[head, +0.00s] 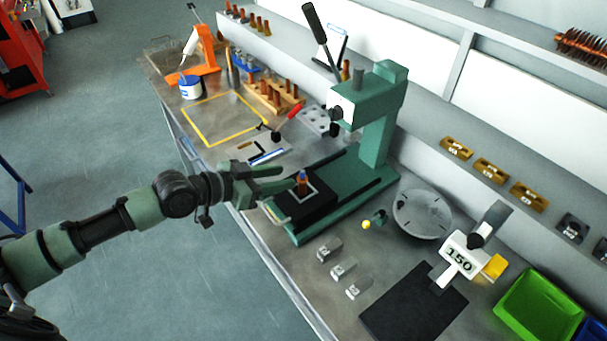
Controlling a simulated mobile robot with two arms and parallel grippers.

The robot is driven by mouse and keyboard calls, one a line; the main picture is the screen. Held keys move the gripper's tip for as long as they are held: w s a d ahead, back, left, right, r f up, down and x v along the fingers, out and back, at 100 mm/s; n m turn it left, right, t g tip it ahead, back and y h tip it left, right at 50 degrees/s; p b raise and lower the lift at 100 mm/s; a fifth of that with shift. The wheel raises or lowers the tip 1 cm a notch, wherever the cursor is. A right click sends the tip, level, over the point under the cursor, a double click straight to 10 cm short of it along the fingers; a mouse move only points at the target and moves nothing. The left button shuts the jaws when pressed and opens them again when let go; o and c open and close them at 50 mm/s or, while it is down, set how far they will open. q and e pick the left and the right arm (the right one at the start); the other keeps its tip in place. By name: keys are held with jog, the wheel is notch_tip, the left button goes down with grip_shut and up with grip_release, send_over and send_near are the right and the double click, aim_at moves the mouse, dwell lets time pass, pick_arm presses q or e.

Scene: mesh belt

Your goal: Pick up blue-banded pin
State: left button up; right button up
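A copper-coloured pin with a blue band (302,180) stands upright on the black block of the green arbor press (378,140), inside a pale square outline. My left gripper (287,182) reaches in from the left, just left of the pin. Its two green fingers point towards the pin and look spread apart, with nothing seen between them. Whether the fingertips touch the pin is too small to tell. My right gripper is not in view.
The press column and its long lever (322,38) rise behind the pin. A wooden rack (273,97) with several copper pins stands further back. A grey round dish (422,213) and small metal blocks (343,268) lie to the right. The yellow-outlined area (222,118) is clear.

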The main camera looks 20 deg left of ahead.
aim_at(302, 178)
pick_arm(q)
jog(key=x, duration=0.1)
jog(key=p+x, duration=0.1)
jog(key=x, duration=0.1)
jog(key=p+x, duration=0.1)
jog(key=shift+w+d+r, duration=0.15)
jog(key=shift+d+r, duration=0.1)
jog(key=shift+d, duration=0.05)
jog(key=shift+w+d+f+p, duration=0.3)
jog(key=shift+w, duration=0.05)
grip_shut()
